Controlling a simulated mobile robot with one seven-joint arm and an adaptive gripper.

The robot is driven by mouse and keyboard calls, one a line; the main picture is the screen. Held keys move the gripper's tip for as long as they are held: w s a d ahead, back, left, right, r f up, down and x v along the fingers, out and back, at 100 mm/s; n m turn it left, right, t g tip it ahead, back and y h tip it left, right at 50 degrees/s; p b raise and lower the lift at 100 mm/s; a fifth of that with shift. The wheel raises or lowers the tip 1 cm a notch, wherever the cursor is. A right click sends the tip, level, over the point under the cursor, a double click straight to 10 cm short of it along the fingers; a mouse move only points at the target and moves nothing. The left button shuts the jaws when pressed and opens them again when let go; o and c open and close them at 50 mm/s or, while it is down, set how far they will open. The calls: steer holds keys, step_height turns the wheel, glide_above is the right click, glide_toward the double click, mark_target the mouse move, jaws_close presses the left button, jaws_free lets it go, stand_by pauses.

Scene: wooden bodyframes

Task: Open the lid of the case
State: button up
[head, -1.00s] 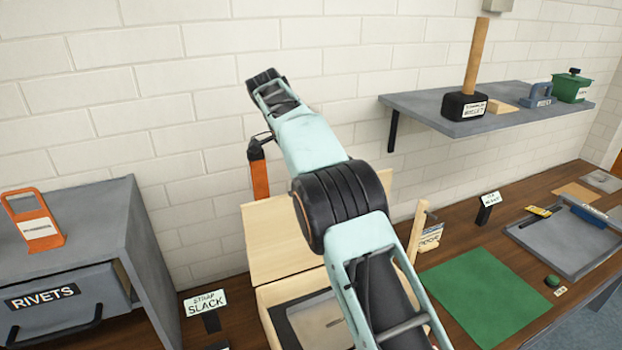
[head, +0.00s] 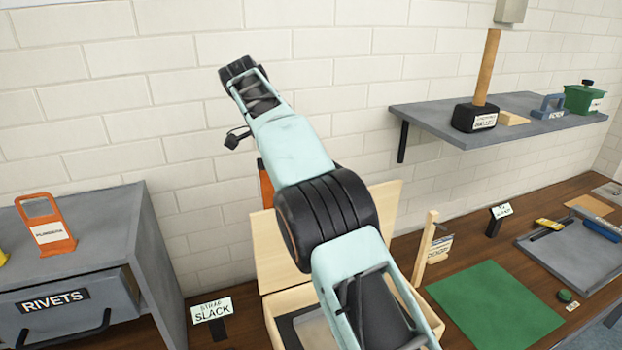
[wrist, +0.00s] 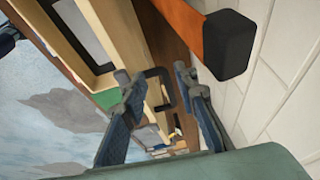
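The case (head: 277,304) is a pale wooden box on the bench, partly hidden behind my arm in the head view. Its pale lid (head: 268,240) stands raised at the back, near the wall, with its middle behind my arm. A grey panel in a dark frame shows inside the box. In the wrist view, my gripper (wrist: 155,82) has its two blue-grey fingers spread apart with nothing held between them. Pale wooden edges (wrist: 122,42), seemingly of the case, lie beyond the fingers. I cannot make out the fingertips in the head view.
An orange upright bar (head: 266,183) stands behind my arm by the wall; an orange bar with a black end (wrist: 232,45) is close to the gripper. A grey RIVETS cabinet (head: 150,240) is at left, a shelf (head: 440,125) at right. The green mat (head: 494,307) is clear.

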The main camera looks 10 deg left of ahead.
steer(key=s+a, duration=0.4)
steer(key=shift+s+a, duration=0.35)
steer(key=shift+s, duration=0.1)
